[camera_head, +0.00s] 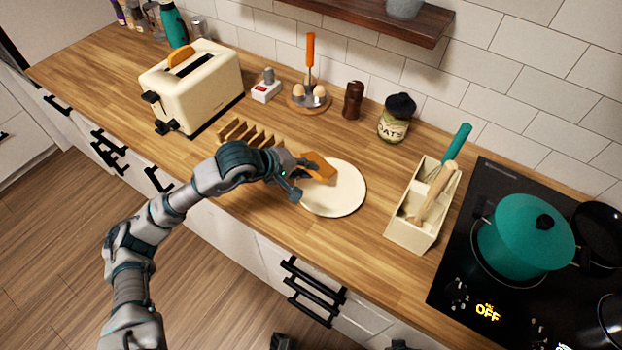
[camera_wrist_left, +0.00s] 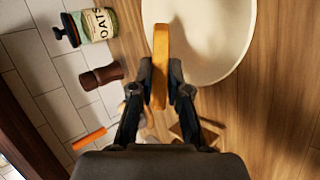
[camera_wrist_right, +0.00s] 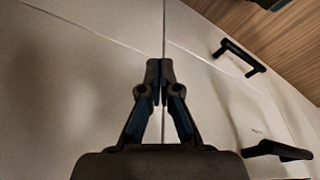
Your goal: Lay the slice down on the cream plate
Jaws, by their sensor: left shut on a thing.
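The slice (camera_head: 320,166) is orange-brown toast, held on edge at the upper left part of the cream plate (camera_head: 345,196). My left gripper (camera_head: 301,179) is shut on the slice; in the left wrist view the slice (camera_wrist_left: 160,50) stands edge-on between the two fingertips (camera_wrist_left: 160,82), with the plate (camera_wrist_left: 215,40) behind it. Whether the slice touches the plate I cannot tell. My right gripper (camera_wrist_right: 160,68) shows in the right wrist view with its fingertips together and nothing between them, in front of pale cabinet fronts.
A wooden toast rack (camera_head: 250,133) stands left of the plate, behind my left arm. A cream toaster (camera_head: 195,85) holds another slice (camera_head: 183,53). A utensil box (camera_head: 412,232) stands right of the plate, then the hob with a teal pot (camera_head: 525,240). An oats jar (camera_head: 395,120) stands behind.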

